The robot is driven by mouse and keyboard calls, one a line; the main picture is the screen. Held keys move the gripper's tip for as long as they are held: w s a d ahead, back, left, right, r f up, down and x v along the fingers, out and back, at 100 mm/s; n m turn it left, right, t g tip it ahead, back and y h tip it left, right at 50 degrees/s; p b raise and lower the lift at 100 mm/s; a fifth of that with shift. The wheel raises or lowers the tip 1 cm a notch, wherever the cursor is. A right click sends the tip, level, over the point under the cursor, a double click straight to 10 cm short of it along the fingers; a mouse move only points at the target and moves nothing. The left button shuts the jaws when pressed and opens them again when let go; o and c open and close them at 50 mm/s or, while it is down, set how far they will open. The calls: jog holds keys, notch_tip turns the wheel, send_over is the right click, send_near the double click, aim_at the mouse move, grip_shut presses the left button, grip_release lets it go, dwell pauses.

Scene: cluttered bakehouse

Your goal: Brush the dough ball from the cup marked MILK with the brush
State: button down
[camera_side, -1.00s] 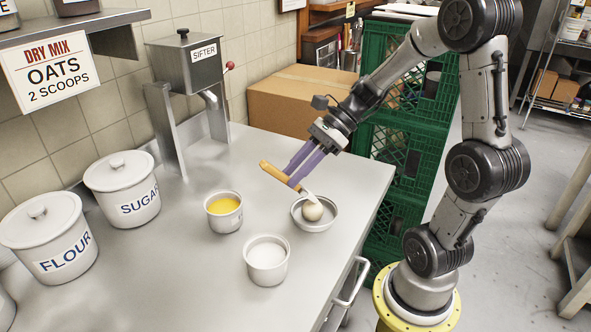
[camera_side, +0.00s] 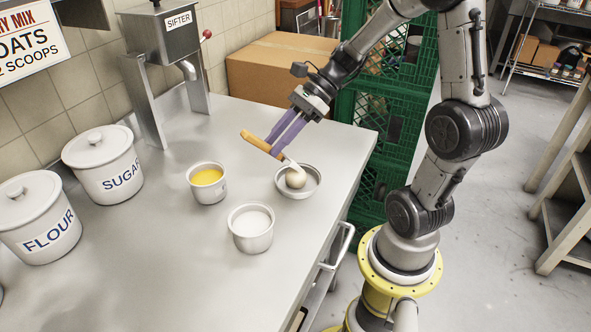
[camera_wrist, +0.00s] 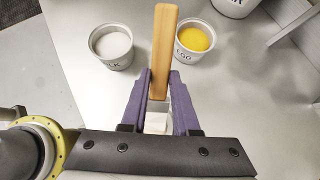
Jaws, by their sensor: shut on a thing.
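My gripper (camera_side: 275,148) is shut on the wooden handle of the brush (camera_side: 258,140), which tilts down to the right toward the dough ball. The pale bristle end meets or overlaps the ball's upper edge in the side view; I cannot tell if they touch. The dough ball (camera_side: 295,180) sits in a small metal bowl (camera_side: 315,187). The MILK cup (camera_side: 252,238), holding white liquid, stands in front of the bowl; its label shows partly in the wrist view (camera_wrist: 112,60).
The EGG cup (camera_side: 206,195), with yellow liquid, stands left of the bowl. SUGAR (camera_side: 110,175) and FLOUR (camera_side: 40,235) canisters stand further left. The sifter (camera_side: 160,50) and a cardboard box (camera_side: 270,65) are behind. The counter's front is clear.

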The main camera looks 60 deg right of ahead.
jog(key=shift+f, duration=0.4)
dwell(0.3)
jog(key=shift+w, duration=0.15)
jog(key=shift+w+d, duration=0.25)
jog(key=shift+s+a, duration=0.55)
jog(key=shift+s, duration=0.25)
jog(key=shift+w+d, duration=0.5)
jog(key=shift+w, duration=0.25)
jog(key=shift+s, duration=0.1)
jog(key=shift+s+a, duration=0.5)
jog(key=shift+s, duration=0.15)
jog(key=shift+w+d, duration=0.1)
jog(key=shift+w, duration=0.05)
